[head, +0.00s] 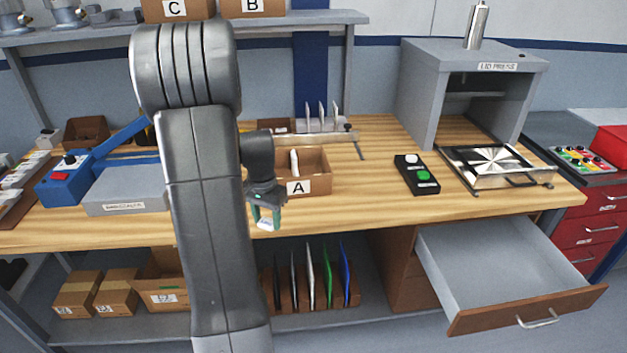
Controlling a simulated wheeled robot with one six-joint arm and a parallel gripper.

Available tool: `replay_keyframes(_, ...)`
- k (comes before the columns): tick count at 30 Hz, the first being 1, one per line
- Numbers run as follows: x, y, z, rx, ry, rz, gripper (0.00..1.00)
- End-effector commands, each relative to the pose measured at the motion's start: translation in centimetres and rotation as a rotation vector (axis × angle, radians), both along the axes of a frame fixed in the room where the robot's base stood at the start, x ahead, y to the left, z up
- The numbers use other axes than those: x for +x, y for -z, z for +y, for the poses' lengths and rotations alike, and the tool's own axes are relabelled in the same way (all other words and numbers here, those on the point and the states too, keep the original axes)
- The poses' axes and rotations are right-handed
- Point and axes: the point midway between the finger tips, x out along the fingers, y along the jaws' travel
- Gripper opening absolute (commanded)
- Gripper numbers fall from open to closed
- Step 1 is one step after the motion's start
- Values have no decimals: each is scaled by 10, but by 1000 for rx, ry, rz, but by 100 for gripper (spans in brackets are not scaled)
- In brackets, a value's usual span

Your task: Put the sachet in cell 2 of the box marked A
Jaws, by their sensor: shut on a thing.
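My gripper (264,213) points down in front of the table's front edge, just below and left of the box marked A. It is shut on a small whitish thing, apparently the sachet (266,224), which shows only in part between and below the greenish fingers. The box marked A (319,184) is an open brown cardboard box on the wooden table. A whitish upright piece (294,162) shows inside it. My arm hides the box's left part, and I cannot make out cell numbers.
A black two-button control box (417,174) and a metal-framed tray (500,168) lie to the right, by the grey lid press (473,85). An open drawer (505,275) juts out at lower right. Boxes C (175,9) and B (252,7) stand on the upper shelf.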

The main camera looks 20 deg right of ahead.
Motion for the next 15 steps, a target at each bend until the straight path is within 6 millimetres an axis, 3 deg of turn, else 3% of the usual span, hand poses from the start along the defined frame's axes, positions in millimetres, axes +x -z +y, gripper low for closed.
replay_keyframes(1,-8,-11,-17,-1,93,-5,23)
replay_keyframes(6,-31,-35,-53,0,350,-3,23)
replay_keyframes(13,-56,-58,-85,1,590,-1,23)
replay_keyframes(15,-56,-57,-83,0,588,1,23)
